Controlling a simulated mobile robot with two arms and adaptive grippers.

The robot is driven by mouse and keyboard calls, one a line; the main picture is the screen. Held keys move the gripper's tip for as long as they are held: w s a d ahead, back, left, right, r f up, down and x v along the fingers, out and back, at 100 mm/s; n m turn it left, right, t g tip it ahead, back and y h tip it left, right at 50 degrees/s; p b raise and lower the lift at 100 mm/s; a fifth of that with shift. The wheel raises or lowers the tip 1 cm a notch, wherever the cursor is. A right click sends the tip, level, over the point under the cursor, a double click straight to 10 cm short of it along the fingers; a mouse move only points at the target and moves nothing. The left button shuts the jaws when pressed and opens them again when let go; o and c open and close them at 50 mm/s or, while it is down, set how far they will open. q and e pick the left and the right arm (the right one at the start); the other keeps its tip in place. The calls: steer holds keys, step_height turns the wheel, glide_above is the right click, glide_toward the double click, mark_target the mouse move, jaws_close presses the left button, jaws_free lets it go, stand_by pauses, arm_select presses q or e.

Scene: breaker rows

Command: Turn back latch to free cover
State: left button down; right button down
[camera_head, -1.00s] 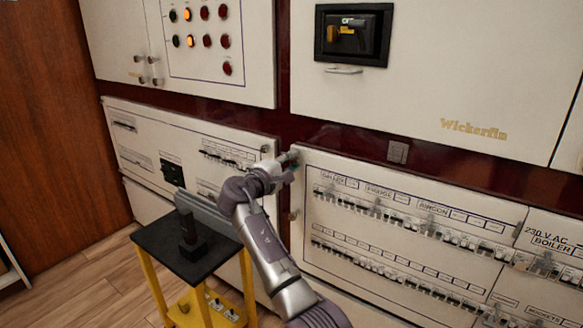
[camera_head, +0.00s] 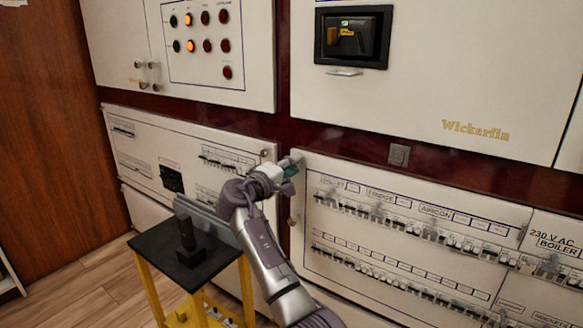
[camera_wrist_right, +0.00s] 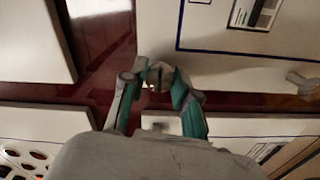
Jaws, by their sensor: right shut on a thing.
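The cover (camera_head: 345,262) is the cream breaker panel on the right, with rows of switches; it looks closed. My right gripper (camera_head: 290,165) is at its upper left corner, by the gap between the two lower panels. In the right wrist view the teal-padded fingers of my right gripper (camera_wrist_right: 160,80) are shut on a small round metal latch (camera_wrist_right: 158,74). In the head view the gripper mostly hides this latch. Another small latch (camera_head: 292,220) sits lower on the cover's left edge. My left gripper is out of view.
A black-topped stand with yellow legs (camera_head: 155,246) is left of my right arm, with a dark object (camera_head: 188,243) on it. The left breaker panel (camera_head: 140,150) is beside the cover. Upper cabinets (camera_head: 450,60) overhang the dark red strip.

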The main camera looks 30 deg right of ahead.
steer(key=c, duration=0.9)
jaws_free()
steer(key=shift+o, duration=0.2)
steer(key=v, duration=1.2)
steer(key=shift+f, duration=0.1)
